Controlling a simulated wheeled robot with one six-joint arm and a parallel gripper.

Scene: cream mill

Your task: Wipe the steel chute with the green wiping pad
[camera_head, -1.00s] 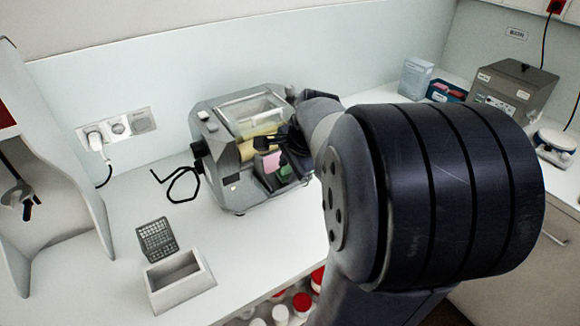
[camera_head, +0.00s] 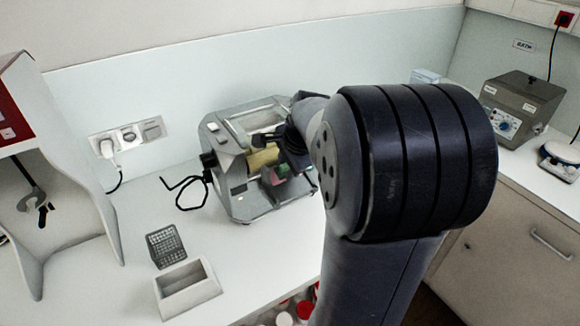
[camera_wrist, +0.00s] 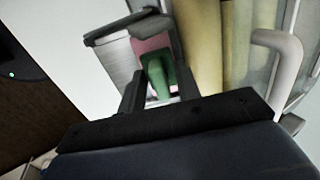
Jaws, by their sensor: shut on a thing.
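The mill (camera_head: 236,192) is a grey box-shaped machine with pale yellow rollers, which also fill the top of the wrist view (camera_wrist: 200,40). My gripper (camera_wrist: 157,84) is at its front opening, shut on the green wiping pad (camera_wrist: 156,74). The pad also shows as a small green patch in the head view (camera_head: 282,171). A pink surface (camera_wrist: 151,43) lies just beyond the pad. I cannot tell whether it is part of the pad or on the chute. The steel chute (camera_wrist: 121,68) seems to be the grey metal beside the pad, mostly hidden by my gripper.
A pale curved handle (camera_wrist: 280,45) is close to the right of my gripper. A dark mesh rack (camera_head: 165,246) and an open white box (camera_head: 187,288) stand on the counter front left. Grey instruments stand on the right counter.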

